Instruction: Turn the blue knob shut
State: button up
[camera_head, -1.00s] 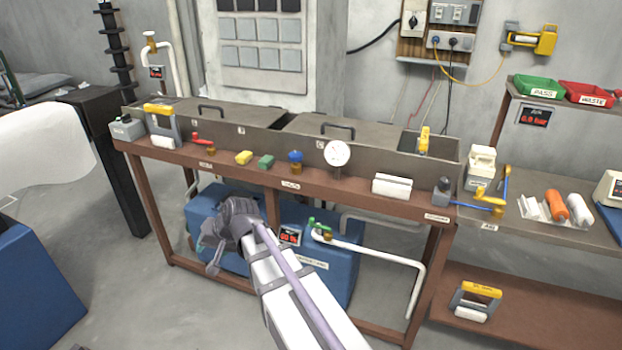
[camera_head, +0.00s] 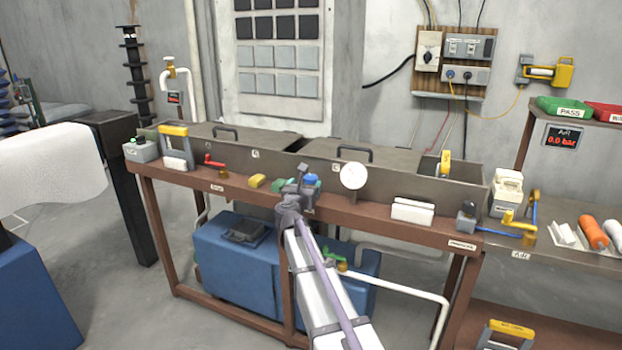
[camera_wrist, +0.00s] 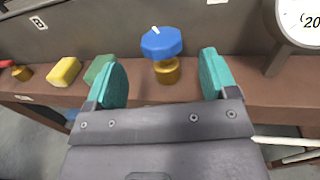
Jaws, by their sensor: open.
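The blue knob (camera_wrist: 161,43) sits on a brass stem on the brown front ledge of the bench, with a white mark on its top. It also shows in the head view (camera_head: 311,181), partly covered by my gripper. My gripper (camera_wrist: 163,80) is open, with its teal fingers either side of the knob's line. The knob stands a little beyond the fingertips, between them in the wrist view, and I see no contact. In the head view my gripper (camera_head: 296,190) is at the ledge in front of the knob.
A yellow block (camera_wrist: 64,72) and a green block (camera_wrist: 99,68) lie left of the knob, the green one close to my left finger. A white dial gauge (camera_head: 353,176) stands to the right. A red-handled valve (camera_head: 215,165) is further left on the ledge.

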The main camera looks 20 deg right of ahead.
aim_at(308, 180)
jog(key=x, duration=0.7)
jog(key=shift+w, duration=0.1)
jog(key=c, duration=0.9)
jog(key=shift+o, duration=0.2)
